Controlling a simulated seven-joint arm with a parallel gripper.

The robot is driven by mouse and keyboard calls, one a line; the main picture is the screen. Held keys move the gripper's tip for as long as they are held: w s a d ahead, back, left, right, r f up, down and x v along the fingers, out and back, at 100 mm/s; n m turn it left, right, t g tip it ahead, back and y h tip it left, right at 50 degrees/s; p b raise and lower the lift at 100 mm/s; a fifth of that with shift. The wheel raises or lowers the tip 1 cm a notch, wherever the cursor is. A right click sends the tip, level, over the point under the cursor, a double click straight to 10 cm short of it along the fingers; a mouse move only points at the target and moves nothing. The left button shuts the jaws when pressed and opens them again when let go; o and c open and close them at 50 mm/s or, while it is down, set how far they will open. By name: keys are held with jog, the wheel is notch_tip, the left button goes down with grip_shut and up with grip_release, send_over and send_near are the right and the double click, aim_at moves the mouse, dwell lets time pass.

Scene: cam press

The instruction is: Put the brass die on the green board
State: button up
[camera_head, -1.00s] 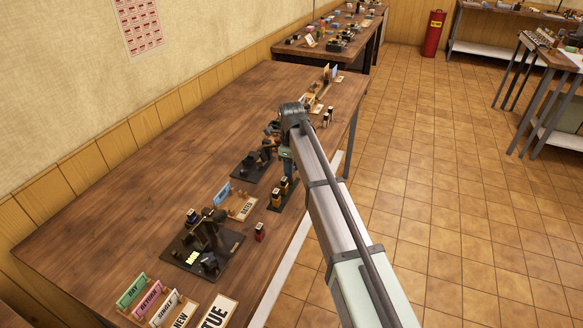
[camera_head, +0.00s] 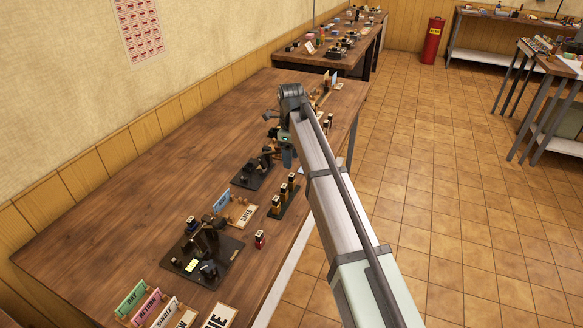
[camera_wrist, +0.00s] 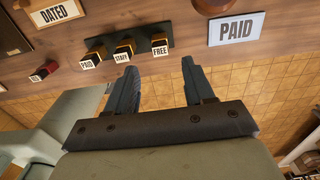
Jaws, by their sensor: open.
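A dark green board (camera_head: 274,213) lies near the table's front edge. Three dies with brass-coloured bodies and dark tops stand on it in a row: a near one (camera_head: 276,206), a middle one (camera_head: 284,193) and a far one (camera_head: 291,181). In the wrist view the board (camera_wrist: 168,28) carries dies labelled PAID (camera_wrist: 88,56), STAFF (camera_wrist: 123,50) and FREE (camera_wrist: 159,44). My gripper (camera_wrist: 160,76) is open, with nothing between its fingers, apart from the dies. In the head view it (camera_head: 288,160) is just beyond the board, partly hidden by my arm.
A red-bodied die (camera_head: 260,239) stands alone, nearer than the board; it also shows in the wrist view (camera_wrist: 43,71). A DATED card (camera_head: 243,215) and dark press (camera_head: 205,255) are to the left. A PAID sign (camera_wrist: 236,30) is at the wrist view's right. The table's wall side is clear.

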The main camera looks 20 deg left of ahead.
notch_tip(320, 180, up, 4)
jog(key=shift+r, duration=0.2)
dwell(0.3)
